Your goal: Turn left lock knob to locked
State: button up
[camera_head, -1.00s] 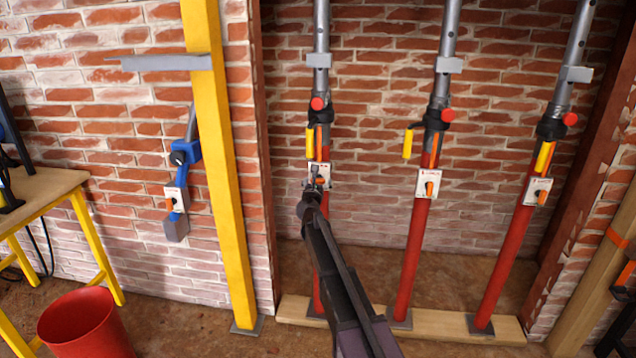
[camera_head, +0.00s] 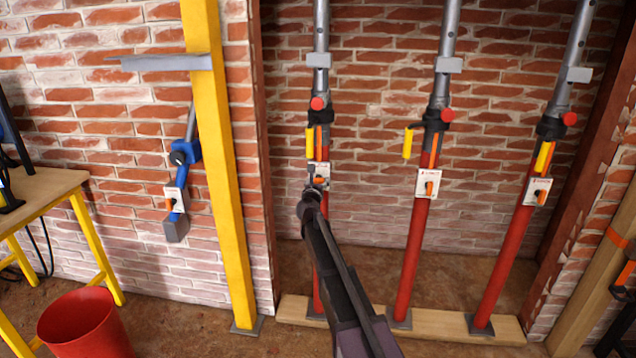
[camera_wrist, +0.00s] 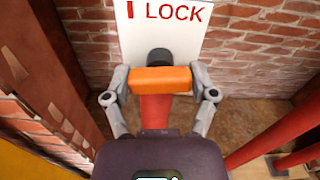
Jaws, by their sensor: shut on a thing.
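The left lock knob is an orange bar (camera_wrist: 161,80) on a dark round hub, in front of a white plate (camera_wrist: 165,30) that reads "LOCK" with a red mark. In the wrist view the bar lies level, and my gripper (camera_wrist: 161,97) has a finger at each end of it, shut on it. In the head view the left plate (camera_head: 325,169) is on the left red post (camera_head: 318,290). My gripper (camera_head: 314,180) covers the lower part of that plate and hides the knob there.
The middle prop's plate (camera_head: 427,184) and right prop's plate (camera_head: 537,191) have their own orange knobs. A yellow post (camera_head: 222,170) and a blue tool (camera_head: 182,175) are to the left. A red bucket (camera_head: 84,325) stands at lower left.

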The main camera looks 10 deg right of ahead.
jog(key=n, duration=0.3)
jog(key=shift+n, duration=0.4)
jog(key=n, duration=0.4)
jog(key=shift+n, duration=0.3)
jog(key=n, duration=0.4)
jog(key=shift+n, duration=0.3)
jog(key=n, duration=0.3)
jog(key=shift+n, duration=0.4)
jog(key=o, duration=1)
jog(key=shift+o, duration=0.2)
jog(key=shift+s, duration=0.1)
